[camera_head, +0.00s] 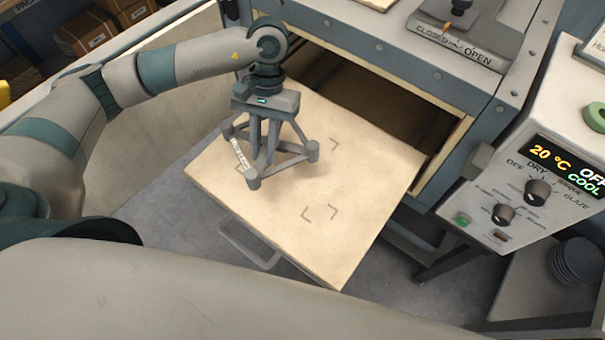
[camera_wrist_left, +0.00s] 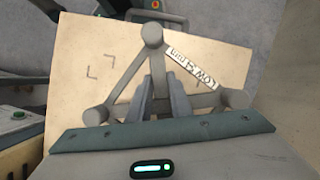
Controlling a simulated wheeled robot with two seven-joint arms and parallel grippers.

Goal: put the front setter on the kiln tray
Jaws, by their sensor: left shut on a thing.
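The setter (camera_head: 254,183) is a grey three-legged frame with round feet and a white lettered label. My left gripper (camera_head: 267,148) points down and is shut on the setter's middle. The setter is upright over the left half of the beige kiln tray (camera_head: 370,190); I cannot tell whether its feet touch the tray. In the left wrist view the setter (camera_wrist_left: 152,35) shows as a triangle around the gripper's fingers (camera_wrist_left: 160,88), with the tray (camera_wrist_left: 200,30) behind it. The kiln tray is pulled out of the kiln opening. My right gripper is not in view.
Dark corner marks (camera_head: 320,213) are drawn on the tray, whose right and front parts are bare. The tray's handle (camera_head: 248,245) is at its front. The kiln opening (camera_head: 370,100) is behind, and a control panel (camera_head: 550,170) stands at the right.

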